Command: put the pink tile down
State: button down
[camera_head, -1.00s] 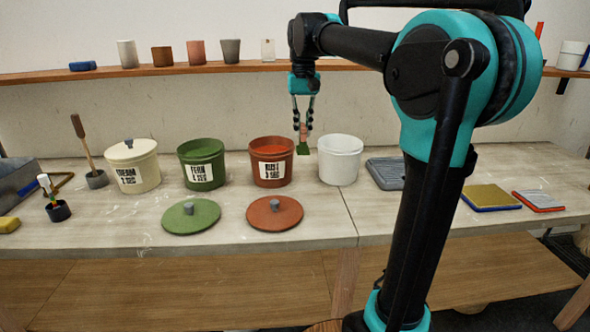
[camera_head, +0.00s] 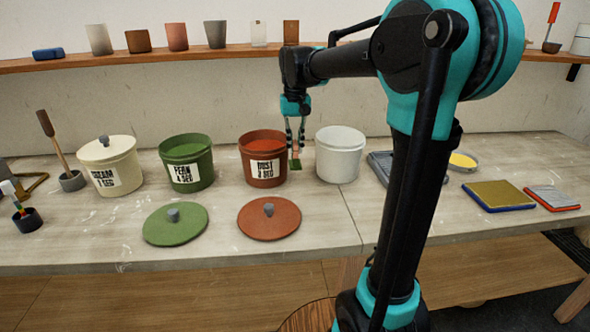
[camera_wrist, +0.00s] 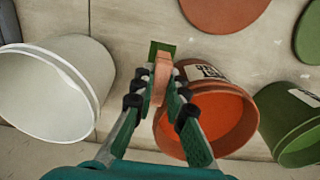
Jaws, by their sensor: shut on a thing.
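The pink tile (camera_head: 296,153) is held upright, with a green lower end (camera_wrist: 162,47). It also shows in the wrist view (camera_wrist: 162,75). My gripper (camera_head: 295,144) is shut on its upper part, the fingers (camera_wrist: 161,88) pressing from both sides. The tile hangs between the rust bucket (camera_head: 253,174) and the white bucket (camera_head: 336,166), low over the worktable (camera_head: 320,215). I cannot tell whether its green end touches the table.
The open green bucket (camera_head: 187,177) and lidded cream bucket (camera_head: 110,176) stand left. Green (camera_head: 175,226) and rust (camera_head: 269,220) lids lie in front. A grey tray (camera_head: 380,165) and yellow-topped pad (camera_head: 500,194) are right. Bare table lies in front of the white bucket.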

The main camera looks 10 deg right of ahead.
aim_at(295, 169)
notch_tip(295, 169, down, 9)
jog(key=shift+r, duration=0.15)
dwell(0.4)
jog(key=c, duration=1.5)
grip_release()
jog(key=shift+c, duration=0.2)
